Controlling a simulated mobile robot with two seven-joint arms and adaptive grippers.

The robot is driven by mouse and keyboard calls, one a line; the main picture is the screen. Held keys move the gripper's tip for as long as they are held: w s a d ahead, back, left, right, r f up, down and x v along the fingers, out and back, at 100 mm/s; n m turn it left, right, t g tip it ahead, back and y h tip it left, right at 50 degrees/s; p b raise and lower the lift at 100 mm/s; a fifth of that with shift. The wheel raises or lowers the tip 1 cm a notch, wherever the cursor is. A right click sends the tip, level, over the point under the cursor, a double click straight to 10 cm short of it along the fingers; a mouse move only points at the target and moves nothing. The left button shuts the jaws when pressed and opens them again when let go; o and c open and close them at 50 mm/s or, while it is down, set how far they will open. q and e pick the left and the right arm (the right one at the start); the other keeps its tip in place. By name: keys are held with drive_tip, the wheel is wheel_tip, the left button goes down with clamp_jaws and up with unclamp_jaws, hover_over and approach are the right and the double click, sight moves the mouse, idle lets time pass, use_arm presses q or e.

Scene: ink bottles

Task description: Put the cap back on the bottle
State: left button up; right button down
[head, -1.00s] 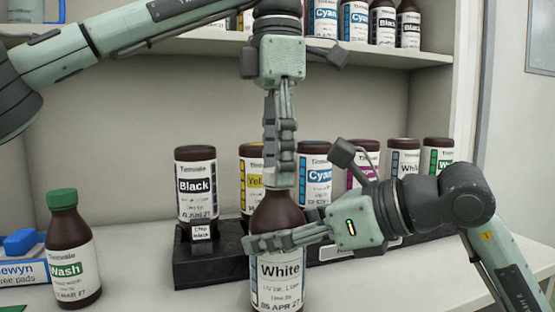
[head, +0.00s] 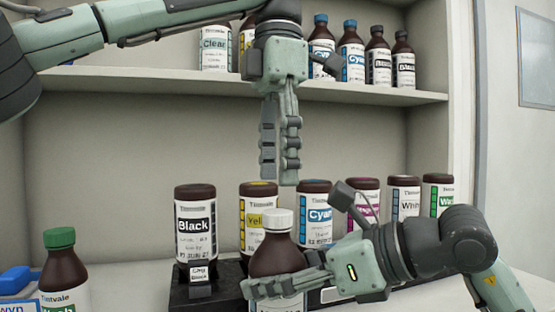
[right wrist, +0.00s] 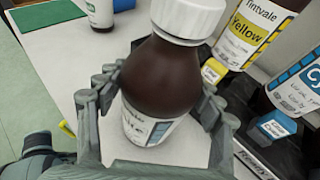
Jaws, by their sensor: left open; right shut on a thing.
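The brown bottle (head: 277,258) stands at the front centre, with a white cap (head: 279,220) sitting on its neck. The right wrist view shows the bottle (right wrist: 160,82) and its white cap (right wrist: 187,17) close up, the cap looking level on the neck. My right gripper (head: 290,287) is shut around the bottle's body, its fingers on both sides. My left gripper (head: 280,172) is open and empty, pointing down above the cap with a clear gap. The bottle's label is partly hidden behind my right fingers in the head view.
A shelf (head: 180,76) with more bottles runs above.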

sight(278, 212)
use_arm(q)
wheel_tip(278, 212, up, 3)
drive_tip(key=n, duration=0.4)
drive_tip(key=shift+f, duration=0.2)
drive_tip(key=shift+f, duration=0.1)
drive_tip(key=shift+f, duration=3.95)
clamp_jaws()
drive_tip(key=shift+o, duration=0.6)
unclamp_jaws()
